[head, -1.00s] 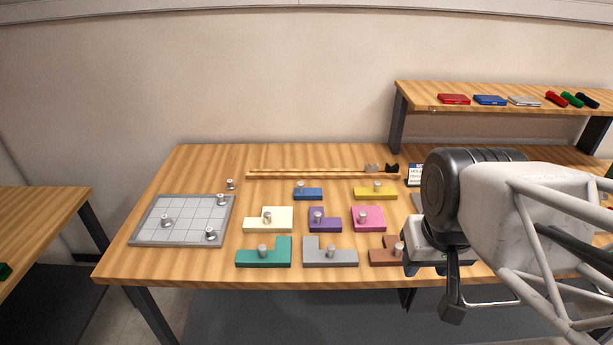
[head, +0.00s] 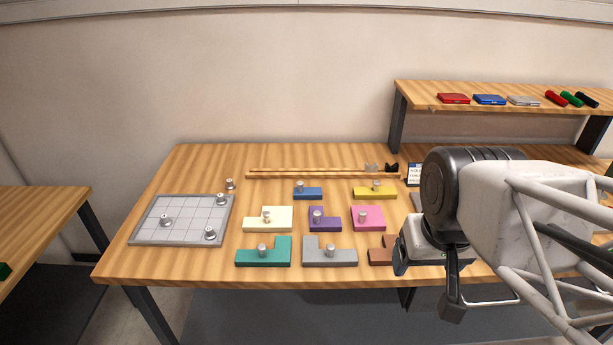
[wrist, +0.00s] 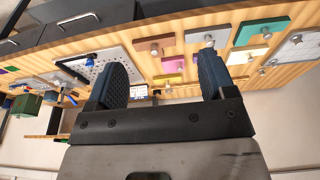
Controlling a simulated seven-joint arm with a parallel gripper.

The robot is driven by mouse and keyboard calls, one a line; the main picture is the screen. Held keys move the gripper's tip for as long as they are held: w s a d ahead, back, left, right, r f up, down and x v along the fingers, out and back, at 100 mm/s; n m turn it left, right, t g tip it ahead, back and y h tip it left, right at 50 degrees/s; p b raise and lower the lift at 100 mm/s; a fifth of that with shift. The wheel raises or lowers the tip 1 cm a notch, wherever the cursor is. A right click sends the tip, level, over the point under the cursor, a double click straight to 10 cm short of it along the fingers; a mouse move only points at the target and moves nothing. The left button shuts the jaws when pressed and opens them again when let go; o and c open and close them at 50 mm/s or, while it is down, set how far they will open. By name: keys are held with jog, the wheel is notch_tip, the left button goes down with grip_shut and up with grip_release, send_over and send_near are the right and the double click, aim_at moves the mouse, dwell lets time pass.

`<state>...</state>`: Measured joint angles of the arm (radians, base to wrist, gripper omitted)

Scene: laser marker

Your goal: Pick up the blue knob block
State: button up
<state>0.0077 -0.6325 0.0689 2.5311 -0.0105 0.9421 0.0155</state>
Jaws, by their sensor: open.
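The blue knob block (head: 307,194) is a small flat bar with a grey metal knob on top. It lies on the wooden table (head: 200,265) in the back row, just below the long wooden rods in the head view. I cannot pick it out clearly in the wrist view. My gripper (wrist: 162,70) is open, with its two dark ribbed fingers spread and nothing between them. In the head view my arm is at the right, well to the right of the blue block and apart from it.
A yellow block (head: 375,193) lies right of the blue one. Cream (head: 255,222), purple (head: 325,224) and pink (head: 370,223) blocks lie in front, then teal (head: 278,253), grey (head: 343,257) and brown (head: 380,257). A gridded grey board (head: 182,228) is left; a raised shelf (head: 440,88) is back right.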

jog(key=w+a+r+n, duration=0.1)
jog(key=w+n, duration=0.1)
jog(key=w, duration=0.4)
jog(key=w+a+r+n, duration=0.1)
jog(key=w+a+n, duration=0.1)
jog(key=w, duration=0.5)
jog(key=n+g, duration=0.3)
jog(key=n, duration=1.1)
send_over(300, 182)
jog(key=f, duration=1.8)
jog(key=shift+s+d+f, duration=0.15)
jog(key=shift+s, duration=0.2)
jog(key=shift+w+a+f, duration=0.25)
jog(key=shift+w+f, duration=0.05)
jog(key=shift+f, duration=0.15)
jog(key=shift+f, duration=1.25)
